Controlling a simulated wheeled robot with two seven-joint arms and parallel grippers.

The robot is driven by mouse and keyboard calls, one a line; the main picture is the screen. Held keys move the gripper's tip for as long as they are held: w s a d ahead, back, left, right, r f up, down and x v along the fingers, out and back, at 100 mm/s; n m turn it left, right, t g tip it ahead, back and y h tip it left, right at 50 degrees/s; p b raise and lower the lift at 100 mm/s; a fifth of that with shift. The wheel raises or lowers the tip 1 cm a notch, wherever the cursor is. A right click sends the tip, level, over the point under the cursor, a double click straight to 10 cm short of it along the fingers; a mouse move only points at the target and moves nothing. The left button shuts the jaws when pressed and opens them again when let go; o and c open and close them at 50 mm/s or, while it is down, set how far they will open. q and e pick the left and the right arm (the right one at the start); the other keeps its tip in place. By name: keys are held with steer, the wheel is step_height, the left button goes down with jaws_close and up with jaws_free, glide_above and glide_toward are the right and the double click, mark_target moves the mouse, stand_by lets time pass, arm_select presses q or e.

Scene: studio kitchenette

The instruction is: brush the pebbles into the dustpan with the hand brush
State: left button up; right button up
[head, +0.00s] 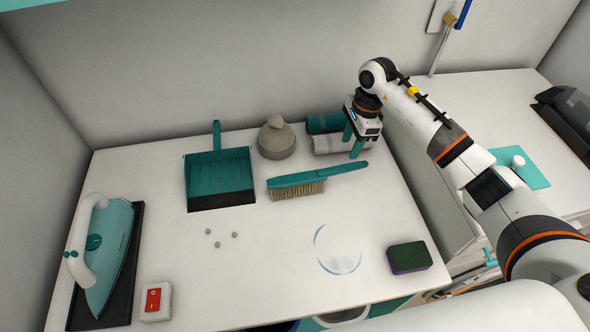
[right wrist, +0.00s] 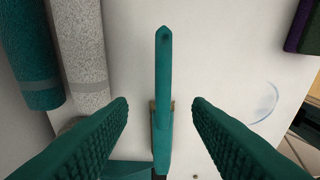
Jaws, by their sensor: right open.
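The hand brush (head: 297,187) lies on the white counter, its teal handle pointing right and its tan bristles on the left part. The teal dustpan (head: 220,176) lies to its left, with its handle toward the wall and its dark lip toward the front. Three small pebbles (head: 218,244) lie on the counter in front of the dustpan's lip. My right gripper (head: 353,147) is open above the handle end of the brush. In the right wrist view the brush handle (right wrist: 163,85) runs between the two open teal fingers (right wrist: 160,110), touching neither. My left gripper is not in view.
Rolled teal and grey towels (head: 326,144) and a grey lidded pot (head: 276,139) stand behind the brush. A clear glass dish (head: 337,249) and a dark green sponge (head: 409,257) are at front right. An iron (head: 108,255) and a red switch box (head: 156,301) are at left.

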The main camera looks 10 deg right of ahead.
mark_target(344, 166)
steer(key=shift+s+d+r, duration=0.1)
steer(key=shift+s+d, duration=0.4)
steer(key=shift+w+a+f, duration=0.35)
steer(key=shift+a+f, duration=0.1)
steer(key=shift+a+f+b, duration=0.15)
steer(key=shift+f+b, duration=0.2)
steer(key=f+b, duration=0.3)
steer(key=f, duration=0.2)
steer(key=f+b, duration=0.2)
steer(key=shift+a+f+b, duration=0.25)
steer(key=shift+a+b, duration=0.05)
steer(key=shift+a, duration=0.05)
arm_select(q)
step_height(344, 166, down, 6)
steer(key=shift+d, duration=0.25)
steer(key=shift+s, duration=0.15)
